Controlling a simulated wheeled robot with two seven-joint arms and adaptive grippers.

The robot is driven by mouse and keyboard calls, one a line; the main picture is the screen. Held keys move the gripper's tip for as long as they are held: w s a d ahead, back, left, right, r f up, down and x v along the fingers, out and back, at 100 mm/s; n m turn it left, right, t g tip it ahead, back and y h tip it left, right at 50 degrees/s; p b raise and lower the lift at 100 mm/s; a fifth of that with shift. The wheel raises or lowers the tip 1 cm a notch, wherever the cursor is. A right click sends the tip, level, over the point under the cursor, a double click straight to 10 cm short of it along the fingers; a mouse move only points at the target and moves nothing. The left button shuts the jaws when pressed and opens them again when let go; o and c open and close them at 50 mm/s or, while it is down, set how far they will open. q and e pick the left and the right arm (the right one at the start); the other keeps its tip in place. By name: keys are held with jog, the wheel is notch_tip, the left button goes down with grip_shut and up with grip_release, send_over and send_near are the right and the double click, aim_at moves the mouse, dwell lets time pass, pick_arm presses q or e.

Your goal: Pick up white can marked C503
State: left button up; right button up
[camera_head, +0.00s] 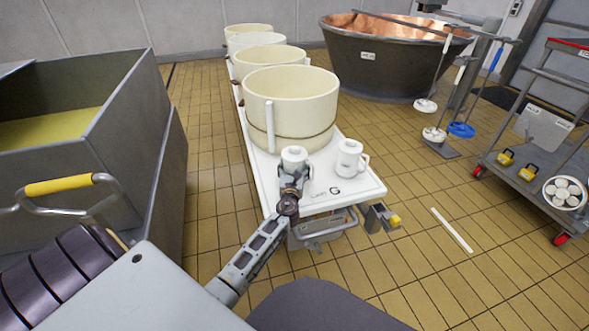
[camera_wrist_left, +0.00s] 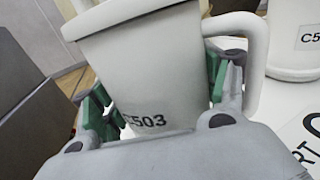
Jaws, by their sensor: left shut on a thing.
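The white can marked C503 (camera_head: 294,155) is at the front of the white table, just before the nearest large cream tub. In the left wrist view the can (camera_wrist_left: 148,62) fills the middle, its C503 label low on the side facing me and its handle at the upper right. My left gripper (camera_head: 292,176) is shut on it, with green finger pads (camera_wrist_left: 158,95) on both sides of the body. The can looks tilted in the wrist view. I cannot tell whether its base touches the table. My right gripper is not in view.
A second white can (camera_head: 349,160) with a handle stands close at the right; its label is partly cut off in the wrist view (camera_wrist_left: 297,38). Cream tubs (camera_head: 290,100) line the white table (camera_head: 345,192) behind. A grey vat (camera_head: 150,120) stands left, a cart (camera_head: 535,165) right.

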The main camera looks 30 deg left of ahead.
aim_at(294, 151)
pick_arm(q)
jog(key=shift+r, duration=0.7)
jog(key=shift+r+p, duration=1.65)
jog(key=shift+r, duration=0.6)
jog(key=shift+r+p, duration=0.8)
jog(key=shift+r, duration=0.55)
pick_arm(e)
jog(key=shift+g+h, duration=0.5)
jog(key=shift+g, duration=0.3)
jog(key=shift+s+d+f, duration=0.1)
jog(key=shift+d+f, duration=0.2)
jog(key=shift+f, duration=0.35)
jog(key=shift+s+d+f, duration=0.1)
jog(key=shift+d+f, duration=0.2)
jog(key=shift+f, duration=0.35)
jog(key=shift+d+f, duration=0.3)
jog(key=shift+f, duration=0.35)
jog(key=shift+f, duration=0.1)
pick_arm(q)
jog(key=shift+r, duration=0.1)
